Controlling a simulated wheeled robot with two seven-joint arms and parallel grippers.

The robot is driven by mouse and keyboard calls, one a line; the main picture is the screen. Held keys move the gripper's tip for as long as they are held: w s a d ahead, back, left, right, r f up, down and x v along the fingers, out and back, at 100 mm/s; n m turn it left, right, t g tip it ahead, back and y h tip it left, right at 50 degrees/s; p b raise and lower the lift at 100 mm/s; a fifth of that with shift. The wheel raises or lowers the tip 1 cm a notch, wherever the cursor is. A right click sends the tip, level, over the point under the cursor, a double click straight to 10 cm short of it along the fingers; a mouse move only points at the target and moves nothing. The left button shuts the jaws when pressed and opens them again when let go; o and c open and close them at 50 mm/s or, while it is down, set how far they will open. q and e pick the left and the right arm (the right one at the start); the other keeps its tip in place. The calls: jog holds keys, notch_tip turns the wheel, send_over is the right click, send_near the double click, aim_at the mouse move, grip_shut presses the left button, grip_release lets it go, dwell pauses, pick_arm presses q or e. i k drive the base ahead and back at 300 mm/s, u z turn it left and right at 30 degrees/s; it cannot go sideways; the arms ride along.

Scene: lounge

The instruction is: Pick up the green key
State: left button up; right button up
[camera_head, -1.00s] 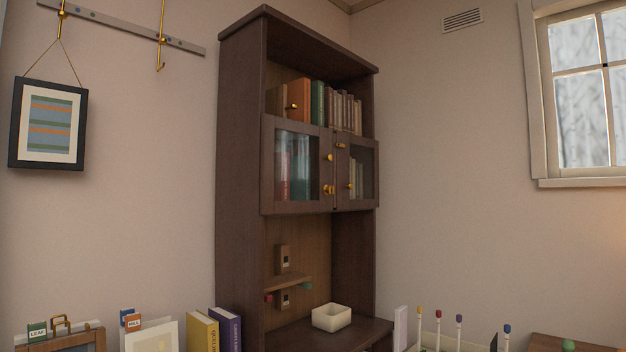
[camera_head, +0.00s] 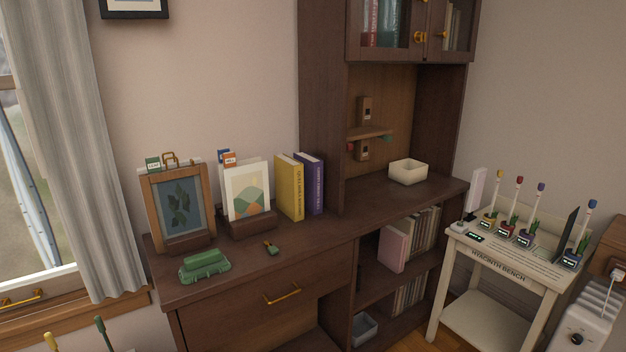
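A small brass-coloured and green piece (camera_head: 271,247) lies on the dark wooden cabinet top (camera_head: 320,237), right of a green moulded object (camera_head: 204,265). It may be the green key, but it is too small to be sure. A small green end (camera_head: 387,138) and a red end (camera_head: 351,147) also show at the little wall shelf (camera_head: 370,134) in the bookcase niche; I cannot tell what they belong to. Neither of my grippers is in view.
Two framed pictures (camera_head: 179,209) (camera_head: 248,192), a yellow book (camera_head: 289,188) and a purple book (camera_head: 312,184) stand along the back. A cream box (camera_head: 408,171) sits in the niche. A white bench (camera_head: 508,262) with several potted plants stands right. The cabinet's front strip is clear.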

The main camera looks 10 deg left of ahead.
aim_at(273, 249)
jog(key=z, duration=0.9)
jog(key=i, duration=2)
jog(key=u, duration=1.95)
